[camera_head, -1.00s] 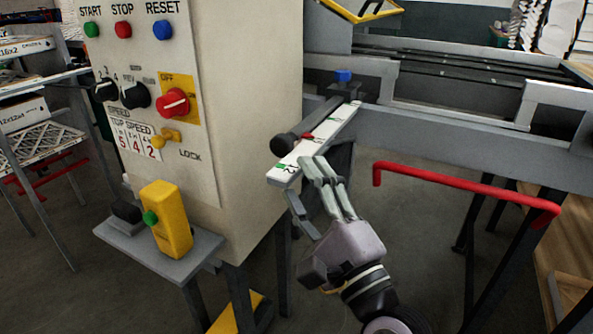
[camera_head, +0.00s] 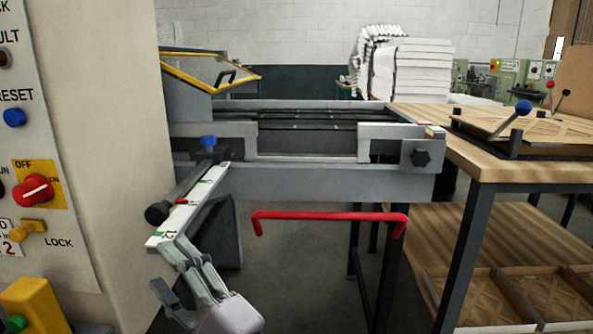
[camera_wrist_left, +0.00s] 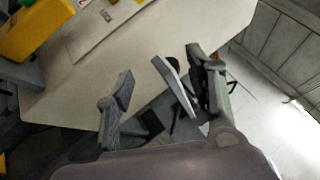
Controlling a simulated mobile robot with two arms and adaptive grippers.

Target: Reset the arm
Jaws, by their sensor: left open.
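My left gripper (camera_head: 168,265) is in the lower left of the head view, its fingers spread. One finger shows right by the lower front end of a white scale bar (camera_head: 190,207) on the machine; I cannot tell whether they touch. A dark rod with a black knob (camera_head: 157,213) runs along the bar, with a small red pointer and a blue knob (camera_head: 208,142) at the far end. In the left wrist view the gripper (camera_wrist_left: 160,92) is open, and a grey bar-like piece (camera_wrist_left: 175,84) shows between its fingers. My right gripper is not in view.
The machine's beige cabinet (camera_head: 110,130) with its switches stands close at left. A red handle bar (camera_head: 330,216) sticks out below the grey rail bed (camera_head: 330,180). A wooden workbench (camera_head: 520,173) is at right. Open floor shows under the rail.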

